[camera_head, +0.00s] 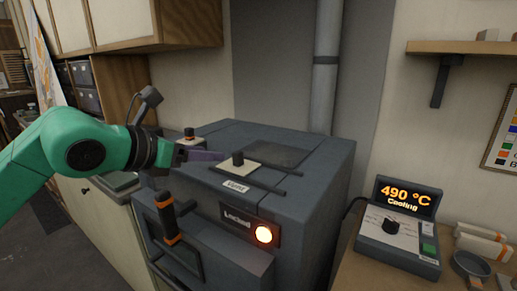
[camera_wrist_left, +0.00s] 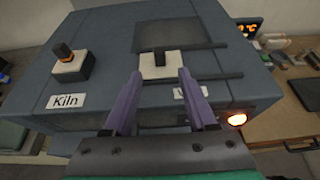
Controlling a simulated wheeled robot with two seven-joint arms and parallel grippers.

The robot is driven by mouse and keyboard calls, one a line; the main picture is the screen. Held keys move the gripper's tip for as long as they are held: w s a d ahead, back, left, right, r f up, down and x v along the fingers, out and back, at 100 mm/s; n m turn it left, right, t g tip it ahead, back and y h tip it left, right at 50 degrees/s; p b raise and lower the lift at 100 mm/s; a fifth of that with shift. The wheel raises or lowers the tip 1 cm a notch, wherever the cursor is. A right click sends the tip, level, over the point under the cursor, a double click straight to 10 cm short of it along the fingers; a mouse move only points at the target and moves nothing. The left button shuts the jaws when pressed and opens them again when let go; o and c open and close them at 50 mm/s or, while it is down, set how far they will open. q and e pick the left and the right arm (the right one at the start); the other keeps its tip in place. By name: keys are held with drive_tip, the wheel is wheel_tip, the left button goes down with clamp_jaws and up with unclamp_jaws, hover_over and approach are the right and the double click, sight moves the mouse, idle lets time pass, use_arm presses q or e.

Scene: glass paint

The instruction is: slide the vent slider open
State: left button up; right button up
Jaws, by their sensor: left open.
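The vent slider is a pale plate with a black knob (camera_head: 238,160) on top of the grey kiln (camera_head: 300,150), behind a "Vent" label (camera_head: 235,186). It also shows in the left wrist view (camera_wrist_left: 159,62), with a dark panel (camera_wrist_left: 172,34) behind it. My left gripper (camera_head: 218,156) reaches in from the left, just left of the knob. In the left wrist view its two purple fingers (camera_wrist_left: 159,76) are apart, with the slider plate just beyond and between their tips. Nothing is held. I cannot tell whether the fingers touch the plate. My right gripper is not in view.
Another knob (camera_wrist_left: 65,56) stands at the left of the kiln top near a "Kiln" label (camera_wrist_left: 66,101). The kiln front has an orange-banded handle (camera_head: 167,222) and a "Locked" panel with lit lamp (camera_head: 264,234). A controller (camera_head: 402,228) reads 490 °C, Cooling.

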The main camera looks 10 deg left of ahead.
sight(235, 155)
use_arm(q)
drive_tip(key=p+x, duration=0.4)
drive_tip(key=shift+w+d+r, duration=0.1)
drive_tip(key=shift+w, duration=0.1)
drive_tip(key=p+x, duration=0.2)
drive_tip(key=x, duration=0.5)
drive_tip(key=shift+w, duration=0.1)
drive_tip(key=shift+w+f, duration=0.15)
drive_tip(key=shift+f, duration=0.15)
clamp_jaws()
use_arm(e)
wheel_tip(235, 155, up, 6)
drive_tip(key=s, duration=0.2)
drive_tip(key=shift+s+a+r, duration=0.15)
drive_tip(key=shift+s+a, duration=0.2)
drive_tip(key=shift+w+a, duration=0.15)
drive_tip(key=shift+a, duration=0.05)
